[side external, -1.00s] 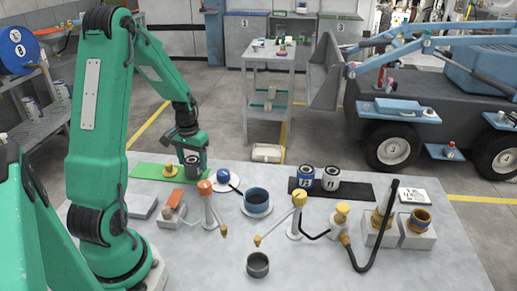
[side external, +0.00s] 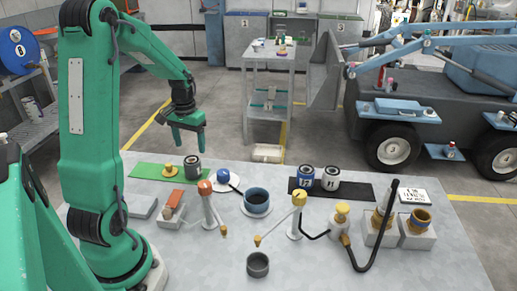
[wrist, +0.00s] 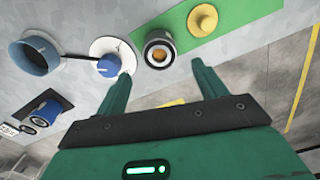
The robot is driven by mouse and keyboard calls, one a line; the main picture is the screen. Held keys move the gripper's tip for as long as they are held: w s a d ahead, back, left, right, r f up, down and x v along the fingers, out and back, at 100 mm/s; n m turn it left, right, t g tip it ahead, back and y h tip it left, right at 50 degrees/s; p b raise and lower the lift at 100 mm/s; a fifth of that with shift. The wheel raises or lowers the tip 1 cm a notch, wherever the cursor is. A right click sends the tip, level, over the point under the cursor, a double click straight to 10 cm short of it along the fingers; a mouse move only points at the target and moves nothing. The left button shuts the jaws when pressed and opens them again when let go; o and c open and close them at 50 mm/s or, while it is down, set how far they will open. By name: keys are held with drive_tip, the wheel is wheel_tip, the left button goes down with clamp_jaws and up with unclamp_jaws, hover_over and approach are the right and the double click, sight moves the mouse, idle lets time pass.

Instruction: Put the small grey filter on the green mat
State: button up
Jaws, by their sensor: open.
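The small grey filter (side external: 193,168), a short dark grey cylinder with a pale band, stands upright at the right end of the green mat (side external: 147,171). In the wrist view the filter (wrist: 158,48) shows its round top with an orange centre, at the near end of the green mat (wrist: 184,40). My gripper (side external: 190,146) is open and empty, above the filter and apart from it. In the wrist view its two fingers (wrist: 161,68) are spread, with the filter just beyond the gap between them.
A yellow part (side external: 170,171) stands on the mat left of the filter. A white saucer with a blue ball-topped part (side external: 222,176), a blue cup (side external: 257,198) and an orange-topped oiler (side external: 205,190) stand to the right. A grey cup (side external: 258,265) is in front.

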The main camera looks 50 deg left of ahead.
sight(193, 159)
drive_tip(key=shift+r, duration=2.7)
drive_tip(key=d+r+m+t+y, duration=0.1)
drive_tip(key=d+r, duration=0.3)
drive_tip(key=d, duration=0.3)
drive_tip(key=d+r+m+t, duration=0.1)
drive_tip(key=d+r+m, duration=0.15)
drive_tip(key=d, duration=0.55)
drive_tip(key=s+d+r+m+t+h, duration=0.1)
drive_tip(key=s+d+r+m+t, duration=0.1)
drive_tip(key=s+d, duration=0.5)
drive_tip(key=d+t, duration=0.1)
drive_tip(key=d, duration=0.3)
drive_tip(key=shift+s+d+r+t, duration=0.15)
drive_tip(key=shift+s+r+t, duration=0.05)
drive_tip(key=shift+s+t, duration=0.1)
